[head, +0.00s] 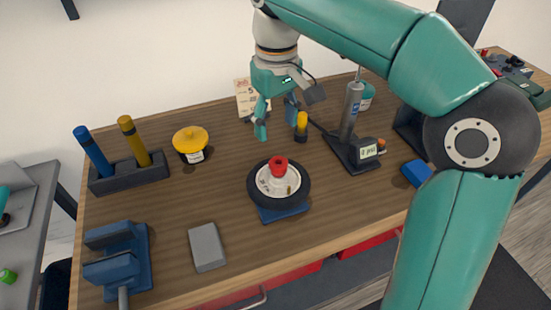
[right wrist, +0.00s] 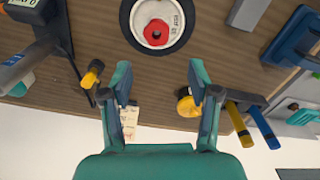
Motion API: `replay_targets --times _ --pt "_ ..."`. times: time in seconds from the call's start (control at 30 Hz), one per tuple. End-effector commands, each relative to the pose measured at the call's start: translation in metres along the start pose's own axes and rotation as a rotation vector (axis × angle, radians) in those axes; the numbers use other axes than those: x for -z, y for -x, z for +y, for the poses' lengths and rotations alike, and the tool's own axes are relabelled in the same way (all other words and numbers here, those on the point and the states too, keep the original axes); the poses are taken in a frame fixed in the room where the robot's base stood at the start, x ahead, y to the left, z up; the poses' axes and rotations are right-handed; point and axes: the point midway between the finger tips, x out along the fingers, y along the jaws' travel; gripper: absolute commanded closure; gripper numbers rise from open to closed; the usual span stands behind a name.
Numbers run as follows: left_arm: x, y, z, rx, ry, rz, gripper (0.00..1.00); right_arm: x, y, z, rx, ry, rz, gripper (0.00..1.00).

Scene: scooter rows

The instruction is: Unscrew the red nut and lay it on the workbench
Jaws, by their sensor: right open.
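The red nut (head: 278,164) sits at the centre of the scooter wheel (head: 256,186), which lies flat on a blue stand (head: 284,212) on the workbench (head: 150,205). In the right wrist view the nut (right wrist: 156,33) shows at the top, with a dark hole in its middle. My right gripper (head: 277,122) is open and empty, pointing down above the back of the bench, behind the wheel and apart from the nut. Its two fingers (right wrist: 160,78) are spread in the right wrist view. My left gripper is not in view.
A yellow-lidded jar (head: 190,140), a tool holder (head: 130,173), a blue vise (head: 118,255) and a grey block (head: 207,247) stand on the left.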

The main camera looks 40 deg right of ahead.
Motion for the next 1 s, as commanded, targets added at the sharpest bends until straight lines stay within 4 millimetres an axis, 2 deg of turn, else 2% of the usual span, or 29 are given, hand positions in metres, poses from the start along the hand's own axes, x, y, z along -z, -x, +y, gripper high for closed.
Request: replay_targets --times 0.03,0.2,0.5,0.7,1.0 --pt "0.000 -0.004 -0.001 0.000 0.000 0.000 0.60 -0.001 -0.013 0.001 0.000 -0.001 -0.003 0.39" --pt "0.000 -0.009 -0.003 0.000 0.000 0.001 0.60 -0.002 -0.047 0.001 0.000 -0.004 -0.004 0.39" --pt "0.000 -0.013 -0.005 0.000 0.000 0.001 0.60 -0.001 -0.093 0.001 0.001 -0.003 -0.002 0.39" --pt "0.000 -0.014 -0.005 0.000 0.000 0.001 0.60 -0.001 -0.106 0.001 0.001 -0.004 -0.001 0.39" --pt "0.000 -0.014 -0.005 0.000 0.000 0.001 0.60 -0.001 -0.107 0.001 0.001 -0.004 0.000 0.39"
